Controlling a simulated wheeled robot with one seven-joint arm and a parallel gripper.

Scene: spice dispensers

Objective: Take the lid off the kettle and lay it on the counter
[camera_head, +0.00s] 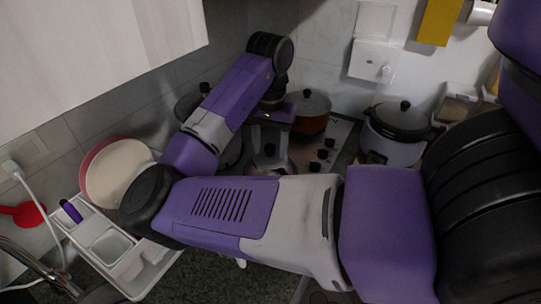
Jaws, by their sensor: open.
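My gripper (270,138) points down over the stove in the middle of the view, with its purple palm above and its fingers apart. Just below it is a grey metallic shape (270,162) that looks like the kettle. Its lower part is hidden behind my forearm. A small dark spot, perhaps the lid's knob, lies between or just under the fingers; I cannot tell whether they touch it. The lid's outline is too small and dark to make out. The counter (346,158) shows as a dark strip right of the stove.
A dark pan (190,102) is partly behind my arm. A white dish rack (82,246) with plates (118,172) fills the left.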

